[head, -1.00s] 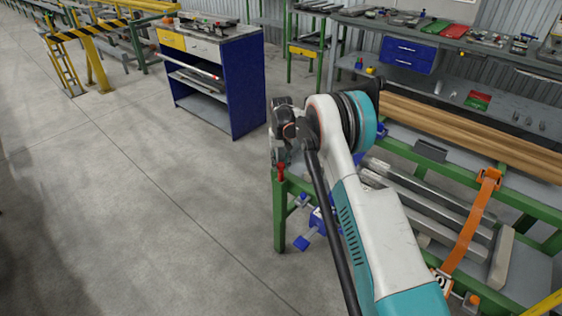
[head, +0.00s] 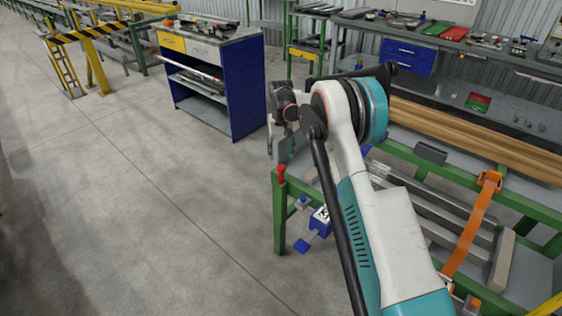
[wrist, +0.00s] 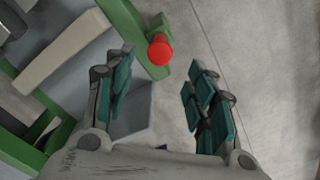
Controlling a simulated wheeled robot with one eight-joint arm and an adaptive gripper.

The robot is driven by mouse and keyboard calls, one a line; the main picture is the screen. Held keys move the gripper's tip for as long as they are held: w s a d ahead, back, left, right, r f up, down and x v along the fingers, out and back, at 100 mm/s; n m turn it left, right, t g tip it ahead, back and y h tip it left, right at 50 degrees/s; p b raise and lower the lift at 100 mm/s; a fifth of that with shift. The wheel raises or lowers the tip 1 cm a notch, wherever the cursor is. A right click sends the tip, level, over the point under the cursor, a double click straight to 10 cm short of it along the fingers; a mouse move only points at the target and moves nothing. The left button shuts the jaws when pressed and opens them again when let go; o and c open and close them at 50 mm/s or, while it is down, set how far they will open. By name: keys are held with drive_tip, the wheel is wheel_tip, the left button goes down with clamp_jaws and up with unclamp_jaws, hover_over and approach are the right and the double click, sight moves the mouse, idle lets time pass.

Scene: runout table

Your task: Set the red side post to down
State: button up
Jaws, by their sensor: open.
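The red side post (head: 281,174) stands upright at the near left corner of the green-framed runout table (head: 279,215). In the wrist view, the red post (wrist: 160,49) shows as a round red top beside the green frame (wrist: 136,40). My gripper (wrist: 160,80) is open and empty, with its teal-padded fingers apart. In that view the post top lies beyond the fingertips, roughly in line with the gap between them. In the head view, my gripper (head: 280,148) is just above and behind the post, partly hidden by my arm.
A blue cabinet (head: 235,90) stands behind.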

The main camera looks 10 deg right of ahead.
drive_tip(key=shift+r, duration=2.4)
drive_tip(key=shift+r, duration=0.1)
drive_tip(key=s+r+t, duration=0.3)
drive_tip(key=s+r, duration=1.8)
drive_tip(key=r, duration=0.1)
drive_tip(key=s+f+n+t, duration=0.1)
drive_tip(key=s+f+t, duration=0.1)
drive_tip(key=s, duration=1.1)
drive_tip(key=s+f+t, duration=0.2)
drive_tip(key=s+f, duration=0.1)
drive_tip(key=s, duration=1)
drive_tip(key=shift+s+n, duration=0.15)
drive_tip(key=shift+n, duration=0.25)
